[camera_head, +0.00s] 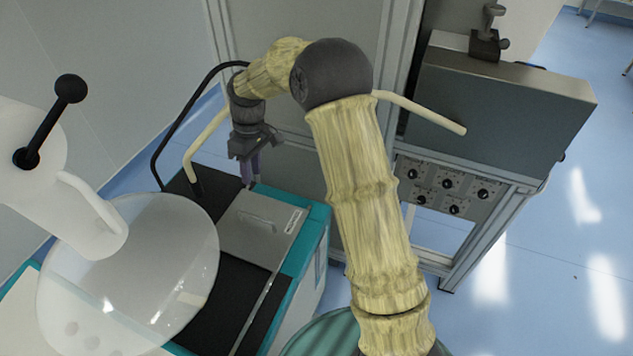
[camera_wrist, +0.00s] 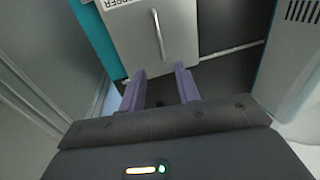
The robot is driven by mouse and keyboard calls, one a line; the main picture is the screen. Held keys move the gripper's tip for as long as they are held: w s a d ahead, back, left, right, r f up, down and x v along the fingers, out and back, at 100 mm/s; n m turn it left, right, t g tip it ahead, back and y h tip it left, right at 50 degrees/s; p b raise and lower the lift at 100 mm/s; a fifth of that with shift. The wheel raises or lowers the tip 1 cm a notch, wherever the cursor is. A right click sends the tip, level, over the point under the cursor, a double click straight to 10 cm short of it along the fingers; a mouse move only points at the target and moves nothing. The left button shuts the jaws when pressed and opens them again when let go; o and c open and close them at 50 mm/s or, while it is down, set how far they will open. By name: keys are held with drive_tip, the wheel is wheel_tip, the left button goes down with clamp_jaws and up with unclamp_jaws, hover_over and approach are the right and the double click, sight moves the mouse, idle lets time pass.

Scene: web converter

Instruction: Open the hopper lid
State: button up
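The hopper lid (camera_head: 275,240) is a flat grey metal plate with a bar handle and a small label, set in the top of the teal-edged machine. It looks shut, lying flat. In the wrist view the lid (camera_wrist: 185,35) is at the top, with its handle (camera_wrist: 158,35) ahead of my fingers. My gripper (camera_head: 250,181) points down by the lid's far edge, apart from the handle. In the wrist view my gripper (camera_wrist: 160,75) has its two purple fingers spread with nothing between them.
A white machine with a clear round cover (camera_head: 130,270) and a black-knobbed lever (camera_head: 48,120) stands at the left. A grey cabinet (camera_head: 500,110) with a knob panel (camera_head: 447,187) stands at the right. Blue floor is free beyond it.

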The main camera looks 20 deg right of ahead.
wheel_tip(320, 180, up, 4)
drive_tip(key=s+d+r+m+t+p, duration=0.1)
drive_tip(key=s+d+r+m+p, duration=0.1)
drive_tip(key=s+d+m, duration=0.2)
drive_tip(key=s+d+r+m+t+h+p, duration=0.1)
drive_tip(key=s+d+r+m+t+p, duration=0.1)
drive_tip(key=s+d, duration=0.5)
drive_tip(key=s+r+m+p, duration=0.1)
drive_tip(key=s+m, duration=0.1)
drive_tip(key=s, duration=0.3)
drive_tip(key=shift+s+d+t+p, duration=0.2)
drive_tip(key=shift+d+t+p, duration=0.1)
drive_tip(key=shift+d, duration=0.1)
